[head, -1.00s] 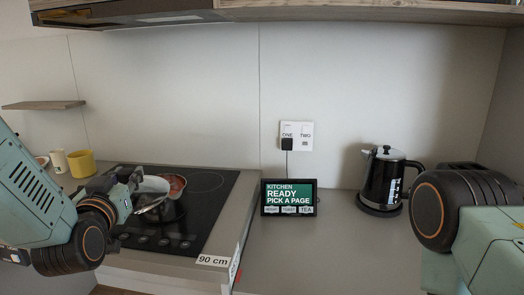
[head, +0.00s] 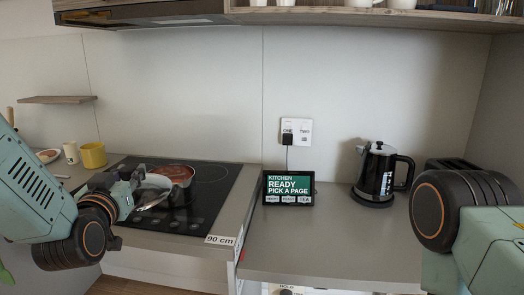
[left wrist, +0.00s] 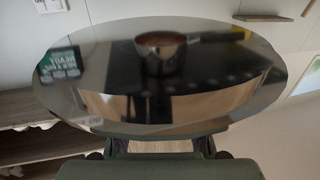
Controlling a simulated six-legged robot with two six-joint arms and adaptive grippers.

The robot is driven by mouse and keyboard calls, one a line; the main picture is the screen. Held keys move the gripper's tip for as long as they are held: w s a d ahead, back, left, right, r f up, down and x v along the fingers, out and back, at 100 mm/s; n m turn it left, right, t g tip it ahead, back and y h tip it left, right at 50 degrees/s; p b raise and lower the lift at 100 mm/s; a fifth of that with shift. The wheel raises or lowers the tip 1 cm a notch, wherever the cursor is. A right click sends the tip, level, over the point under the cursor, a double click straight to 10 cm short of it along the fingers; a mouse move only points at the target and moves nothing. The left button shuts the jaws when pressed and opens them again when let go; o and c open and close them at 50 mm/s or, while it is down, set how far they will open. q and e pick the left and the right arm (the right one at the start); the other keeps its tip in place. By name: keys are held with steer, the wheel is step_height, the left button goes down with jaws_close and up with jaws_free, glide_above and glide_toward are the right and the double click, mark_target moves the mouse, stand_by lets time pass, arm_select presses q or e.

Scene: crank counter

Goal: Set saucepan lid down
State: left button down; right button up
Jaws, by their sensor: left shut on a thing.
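My left gripper (head: 137,182) is over the left part of the black hob, shut on the saucepan lid (head: 155,181). The lid shows as a pale, shiny edge beside the gripper, and fills much of the left wrist view as a large glossy oval (left wrist: 100,110). The saucepan (head: 180,186) stands on the hob just right of the lid, with reddish contents showing. It also appears, with its dark handle, within the lid's oval in the left wrist view; I cannot tell whether by reflection or through glass. The gripper's fingertips are mostly hidden. My right gripper is out of view.
A yellow mug (head: 93,155) and a white cup (head: 70,153) stand left of the hob (head: 215,180). A small screen (head: 289,188) and a black kettle (head: 377,175) stand to the right. The counter (head: 320,235) before the screen is clear.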

mark_target(160, 194)
arm_select(q)
steer(key=d, duration=0.1)
steer(key=d+r+m+h, duration=0.1)
steer(key=d, duration=0.1)
steer(key=d+r+h, duration=0.1)
steer(key=shift+s+d+r+m, duration=0.1)
steer(key=shift+s+d+m, duration=0.15)
steer(key=shift+d+m, duration=0.05)
steer(key=d+f+h, duration=0.1)
steer(key=s+d+m+h, duration=0.1)
steer(key=shift+s+d+f+h, duration=0.2)
steer(key=shift+f+h, duration=0.1)
steer(key=shift+f, duration=0.05)
steer(key=s+d+f+m+g+h+b, duration=0.1)
steer(key=s+d+f+m+h+b, duration=0.1)
steer(key=s+f, duration=0.5)
steer(key=s+d+f+m+g+h+b, duration=0.1)
steer(key=s+f+h, duration=0.3)
steer(key=s+f, duration=0.4)
step_height(160, 194, down, 8)
steer(key=shift+s+d+r+m+b, duration=0.2)
steer(key=shift+d+m+b, duration=0.3)
steer(key=shift+m, duration=0.2)
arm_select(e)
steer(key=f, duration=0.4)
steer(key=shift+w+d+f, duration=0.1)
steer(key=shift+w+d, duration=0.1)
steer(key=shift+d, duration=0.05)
